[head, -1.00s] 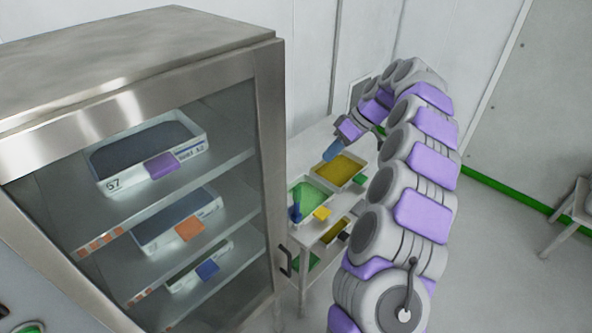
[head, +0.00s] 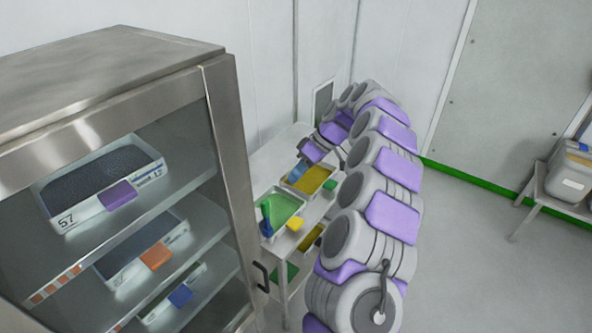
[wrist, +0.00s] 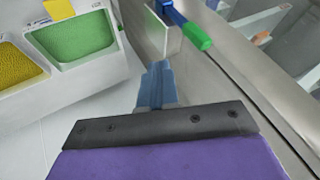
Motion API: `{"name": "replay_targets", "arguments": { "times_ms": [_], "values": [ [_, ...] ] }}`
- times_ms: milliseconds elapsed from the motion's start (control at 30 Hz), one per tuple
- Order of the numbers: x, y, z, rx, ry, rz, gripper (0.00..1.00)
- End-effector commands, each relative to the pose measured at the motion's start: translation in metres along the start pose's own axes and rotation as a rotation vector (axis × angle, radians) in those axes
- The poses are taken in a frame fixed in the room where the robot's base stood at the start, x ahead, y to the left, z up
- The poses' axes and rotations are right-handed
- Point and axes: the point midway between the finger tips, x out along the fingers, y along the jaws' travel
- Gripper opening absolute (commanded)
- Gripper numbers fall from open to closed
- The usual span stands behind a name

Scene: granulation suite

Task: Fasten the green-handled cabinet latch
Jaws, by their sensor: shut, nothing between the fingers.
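In the wrist view, a short lever with a green handle (wrist: 197,37) and a blue arm slants down to the right beside a pale grey plate (wrist: 163,38). The steel cabinet frame (wrist: 235,75) runs past it. My gripper (wrist: 156,72) has its blue fingers shut with nothing between them. Its tips are apart from the handle, below and left of it in that view. In the head view, my gripper (head: 299,170) is beyond the cabinet's right side, over the side bench.
The glass-fronted cabinet (head: 222,120) holds labelled trays and has a dark pull handle (head: 262,277). A white bench (head: 262,163) beyond it carries a green-filled tray (head: 286,208) and a yellow-filled tray (head: 312,180). Open floor (head: 465,265) lies at right, before a stand with a bin (head: 570,172).

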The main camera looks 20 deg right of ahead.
Motion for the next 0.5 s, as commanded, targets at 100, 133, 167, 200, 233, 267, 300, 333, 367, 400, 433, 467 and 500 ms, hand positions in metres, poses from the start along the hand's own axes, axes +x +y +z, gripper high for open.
{"name": "replay_targets", "arguments": {
  "times_ms": [100, 133, 167, 200, 233, 267, 300, 333, 367, 400, 433, 467, 500],
  "values": [
    [0.026, -0.003, 0.000, 0.000, -0.003, -0.006, 0.00],
    [0.032, -0.003, -0.001, 0.000, -0.003, -0.004, 0.00],
    [0.038, -0.003, -0.001, 0.000, -0.003, -0.003, 0.00],
    [0.046, -0.003, -0.001, 0.000, -0.004, -0.004, 0.00],
    [0.053, -0.004, -0.001, 0.000, -0.005, -0.004, 0.00],
    [0.059, -0.004, -0.002, 0.000, -0.005, -0.003, 0.00],
    [0.067, -0.005, -0.002, -0.001, -0.006, -0.003, 0.00],
    [0.066, -0.009, -0.003, -0.001, -0.005, -0.001, 0.00],
    [0.067, -0.013, -0.003, 0.000, -0.004, 0.000, 0.00],
    [0.068, -0.017, -0.004, -0.001, -0.003, 0.001, 0.00],
    [0.069, -0.019, -0.003, -0.002, -0.002, 0.001, 0.00],
    [0.070, -0.022, -0.003, -0.003, -0.002, 0.001, 0.00],
    [0.071, -0.025, -0.003, -0.003, -0.002, 0.001, 0.00]
  ]
}}
